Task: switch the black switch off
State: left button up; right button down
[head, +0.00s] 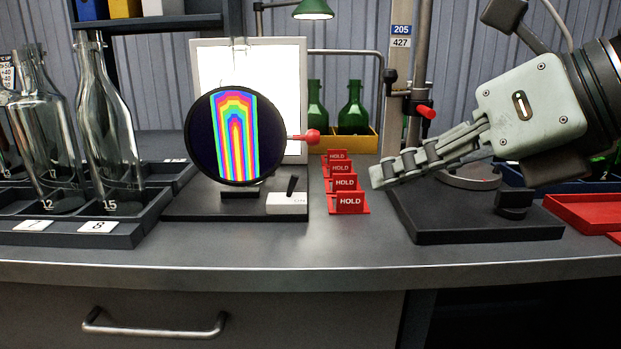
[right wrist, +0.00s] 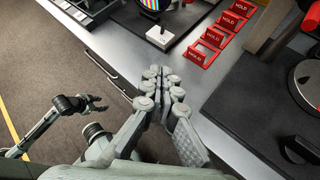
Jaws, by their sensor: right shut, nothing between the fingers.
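The black switch (head: 291,186) is a small lever on a white box (head: 287,204) on the dark base of the round viewer, and it leans slightly to the right at its top. It also shows in the right wrist view as a black lever (right wrist: 161,30) on a white block. My right gripper (head: 379,174) is shut and empty, to the right of the switch and apart from it, beyond the red HOLD signs. In the right wrist view its fingers (right wrist: 165,72) lie together. My left gripper (right wrist: 97,103) shows small in that view, apparently open and empty, away from the bench.
Several red HOLD signs (head: 349,202) stand in a row between the switch and my right gripper. The round viewer (head: 222,136) shows rainbow bands. Tall glass bottles (head: 107,130) stand in a dark tray at left. A black base (head: 465,235) lies below my right gripper. The front bench strip is clear.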

aim_at(293, 190)
jog(key=x, duration=0.9)
jog(key=shift+w+a+f, duration=0.1)
jog(key=shift+w+a, duration=0.05)
jog(key=shift+a, duration=0.1)
jog(key=w+a, duration=0.1)
jog(key=w+a+p, duration=0.1)
jog(key=w, duration=0.1)
jog(key=shift+w+a, duration=0.2)
jog(key=shift+w, duration=0.15)
pick_arm(q)
jog(key=x, duration=0.3)
jog(key=shift+w+d+f, duration=0.2)
jog(key=shift+d+f, duration=0.1)
jog(key=shift+s, duration=0.1)
pick_arm(e)
jog(key=shift+w, duration=0.1)
